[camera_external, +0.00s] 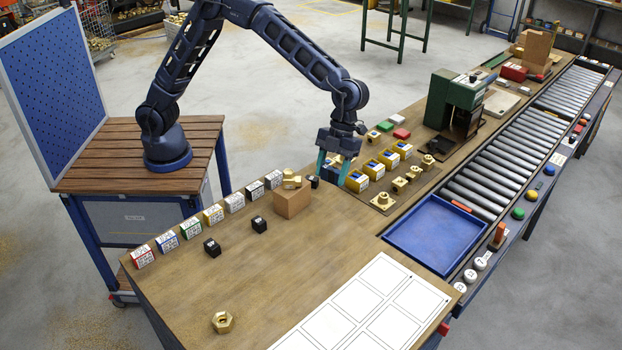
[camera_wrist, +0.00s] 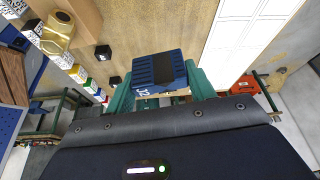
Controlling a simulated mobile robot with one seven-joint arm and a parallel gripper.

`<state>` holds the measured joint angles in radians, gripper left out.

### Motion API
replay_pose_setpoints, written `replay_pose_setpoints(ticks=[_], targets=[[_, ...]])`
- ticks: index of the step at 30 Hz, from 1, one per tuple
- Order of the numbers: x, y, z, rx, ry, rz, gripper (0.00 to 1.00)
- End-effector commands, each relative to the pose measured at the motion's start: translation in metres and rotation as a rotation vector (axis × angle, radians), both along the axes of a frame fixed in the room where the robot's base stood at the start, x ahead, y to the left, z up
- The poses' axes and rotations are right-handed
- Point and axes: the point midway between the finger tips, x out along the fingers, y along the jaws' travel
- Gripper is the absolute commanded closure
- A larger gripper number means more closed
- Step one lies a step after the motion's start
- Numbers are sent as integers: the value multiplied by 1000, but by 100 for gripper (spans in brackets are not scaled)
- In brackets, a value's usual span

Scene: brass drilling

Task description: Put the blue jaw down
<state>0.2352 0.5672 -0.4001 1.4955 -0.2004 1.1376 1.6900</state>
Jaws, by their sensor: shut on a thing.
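The blue jaw (camera_wrist: 157,68) is a ribbed dark blue block with white lettering on its side. In the wrist view it sits between the two teal fingers of my gripper (camera_wrist: 160,88), which is shut on it. In the external view my gripper (camera_external: 334,170) points down over the bench, beside the row of yellow boxes with blue tops (camera_external: 357,181). There the jaw is hard to make out between the fingers. I cannot tell its exact height above the bench.
A cardboard block (camera_external: 291,203) bearing a brass fitting (camera_external: 292,182) stands left of my gripper. Labelled coloured blocks (camera_external: 190,227) line the bench edge. Brass fittings (camera_external: 383,201) stand right. A blue tray (camera_external: 434,236) and white sheet (camera_external: 360,310) lie nearer. The front-left bench is mostly clear.

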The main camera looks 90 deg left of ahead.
Motion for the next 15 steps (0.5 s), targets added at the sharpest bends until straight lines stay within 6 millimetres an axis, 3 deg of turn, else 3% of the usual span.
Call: replay_pose_setpoints(ticks=[5, 15], targets=[[-49, -47, 2, -1, -1, -31, 72], [-171, -134, 3, 1, -1, -87, 72]])
